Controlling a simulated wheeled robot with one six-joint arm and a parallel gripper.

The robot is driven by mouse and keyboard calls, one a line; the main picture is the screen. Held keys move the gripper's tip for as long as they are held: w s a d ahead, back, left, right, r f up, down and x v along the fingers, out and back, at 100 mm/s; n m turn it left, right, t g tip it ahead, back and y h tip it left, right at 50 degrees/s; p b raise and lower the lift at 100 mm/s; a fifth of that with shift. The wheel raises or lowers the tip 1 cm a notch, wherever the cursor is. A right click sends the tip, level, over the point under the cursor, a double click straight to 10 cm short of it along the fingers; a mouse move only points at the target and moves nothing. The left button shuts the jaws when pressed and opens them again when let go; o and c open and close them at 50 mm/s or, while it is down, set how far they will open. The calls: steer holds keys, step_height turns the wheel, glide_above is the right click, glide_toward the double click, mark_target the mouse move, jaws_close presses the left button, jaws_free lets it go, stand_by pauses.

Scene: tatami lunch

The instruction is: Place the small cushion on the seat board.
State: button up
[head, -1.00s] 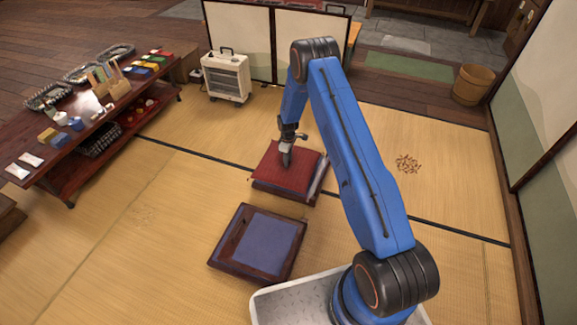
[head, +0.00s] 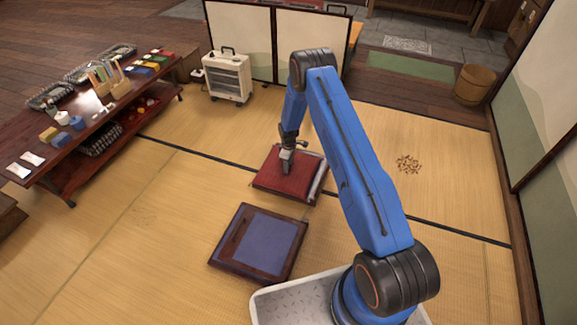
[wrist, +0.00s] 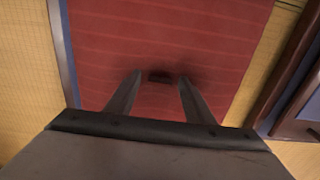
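The small cushion (head: 284,181) is red, square and flat, with faint stripes and a small dark nub in its middle. It also fills the wrist view (wrist: 165,35). It lies low, over a low base mostly hidden under it; a pale strip of that base (head: 318,183) shows along its right side. I cannot tell if they touch all over. My gripper (head: 287,168) points down at the cushion's middle. In the wrist view the fingers (wrist: 160,78) stand apart on either side of the nub, with gaps. A dark wooden board with a blue top (head: 267,241) lies bare nearer me.
A low dark table (head: 62,160) with several small items stands at the left. A white heater (head: 227,76) and a folding screen (head: 245,40) stand behind. The mat between is clear.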

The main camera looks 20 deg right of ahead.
steer(key=shift+r, duration=0.1)
steer(key=s+r+m+t, duration=0.1)
steer(key=s+r, duration=0.1)
steer(key=r, duration=1.5)
steer(key=s+r+m, duration=0.1)
steer(key=s+r, duration=0.2)
steer(key=r, duration=1.5)
steer(key=s+d+r+m+t, duration=0.1)
steer(key=s+r, duration=0.5)
steer(key=r, duration=0.3)
steer(key=s+r+m, duration=0.2)
steer(key=s+r, duration=0.4)
steer(key=r, duration=0.4)
steer(key=s+d+r+m+t, duration=0.1)
steer(key=s+r, duration=0.5)
steer(key=s, duration=0.4)
steer(key=s+r+m, duration=0.2)
steer(key=s+r, duration=0.3)
steer(key=s, duration=0.4)
steer(key=s+m+t, duration=0.1)
steer(key=s+m, duration=0.1)
steer(key=s, duration=1.8)
steer(key=shift+d+r+m+t, duration=0.25)
steer(key=shift+d+m+t, duration=0.05)
steer(key=shift+m+t, duration=0.1)
